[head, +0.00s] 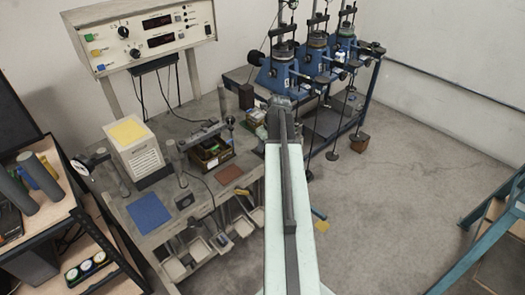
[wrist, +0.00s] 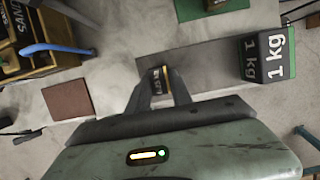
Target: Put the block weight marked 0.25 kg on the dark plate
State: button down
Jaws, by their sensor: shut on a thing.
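My gripper (wrist: 160,88) is shut on a small dark block weight (wrist: 157,82) in the wrist view. The block has a pale marking, too small and partly covered to read surely. A flat, darker grey rectangle (wrist: 212,62) lies below and beyond the fingers; it looks like the dark plate. The block appears in front of it, and I cannot tell whether they touch. In the head view my arm reaches over the bench's right end and hides what is at its tip.
A red-brown mat (wrist: 65,99) and a wooden box with a blue handle (wrist: 30,42) lie left. Blue lever frames (head: 280,70) stand beyond the bench. A blue mat (head: 149,212) lies nearer.

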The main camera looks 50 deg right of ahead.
jog(key=shift+w+a, duration=0.1)
jog(key=shift+w, duration=0.2)
jog(key=shift+s+f, duration=0.1)
jog(key=c, duration=1.1)
grip_release()
jog(key=shift+c, duration=0.2)
jog(key=p+v, duration=1.1)
jog(key=v, duration=0.1)
jog(key=shift+r+p, duration=0.2)
jog(key=shift+p, duration=0.2)
